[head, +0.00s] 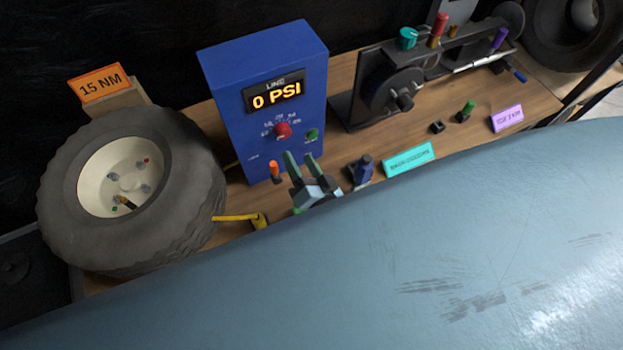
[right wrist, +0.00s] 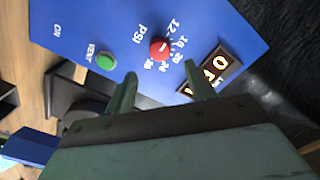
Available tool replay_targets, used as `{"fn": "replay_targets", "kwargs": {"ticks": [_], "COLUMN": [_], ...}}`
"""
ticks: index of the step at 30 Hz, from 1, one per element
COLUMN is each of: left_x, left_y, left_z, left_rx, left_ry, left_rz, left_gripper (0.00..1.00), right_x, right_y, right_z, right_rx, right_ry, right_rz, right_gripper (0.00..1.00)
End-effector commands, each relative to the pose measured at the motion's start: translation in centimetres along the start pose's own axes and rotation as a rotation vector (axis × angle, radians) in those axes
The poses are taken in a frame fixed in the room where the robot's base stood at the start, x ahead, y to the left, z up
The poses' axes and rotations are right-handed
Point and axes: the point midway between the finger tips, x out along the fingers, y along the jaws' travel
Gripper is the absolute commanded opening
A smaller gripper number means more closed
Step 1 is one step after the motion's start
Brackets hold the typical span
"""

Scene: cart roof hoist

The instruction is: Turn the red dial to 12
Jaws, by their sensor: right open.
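The red dial (head: 283,130) is on the front of a blue box (head: 222,125) whose lit display (head: 275,95) reads 0 PSI. In the right wrist view the red dial (right wrist: 160,48) has a printed scale around it, with 12 among its numbers. Its pointer setting is too small to read surely. My right gripper (head: 301,158) is open and empty just below and in front of the dial. In the right wrist view its two fingertips (right wrist: 160,73) are spread on either side of the dial's line, apart from it. My left gripper is not in view.
A green VENT button (head: 312,135) is right of the dial. A wheel (head: 130,190) stands left of the box. An orange-topped piece (head: 274,171) and a dark blue piece (head: 362,169) stand near my gripper. A large blue-grey surface (head: 400,265) fills the foreground.

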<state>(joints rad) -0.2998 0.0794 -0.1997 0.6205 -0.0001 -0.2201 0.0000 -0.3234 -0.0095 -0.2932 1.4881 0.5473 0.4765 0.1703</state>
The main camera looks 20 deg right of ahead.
Motion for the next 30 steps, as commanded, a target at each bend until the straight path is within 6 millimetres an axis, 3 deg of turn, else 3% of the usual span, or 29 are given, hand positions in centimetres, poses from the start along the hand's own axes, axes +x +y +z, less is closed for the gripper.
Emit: {"fn": "replay_targets", "kwargs": {"ticks": [3,10,30], "left_x": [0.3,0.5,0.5], "left_y": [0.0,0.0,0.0], "left_z": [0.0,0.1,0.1], "left_rx": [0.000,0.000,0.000], "left_ry": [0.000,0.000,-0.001], "left_rz": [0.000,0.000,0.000], "left_gripper": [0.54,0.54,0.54], "right_x": [-2.7,-5.4,-5.9], "right_y": [0.1,0.0,0.1], "right_z": [0.1,0.0,0.1], "right_rx": [-0.001,0.000,-0.002], "right_ry": [-0.002,0.001,-0.002], "right_rz": [0.000,-0.001,0.000], "right_gripper": [0.55,0.55,0.55]}}
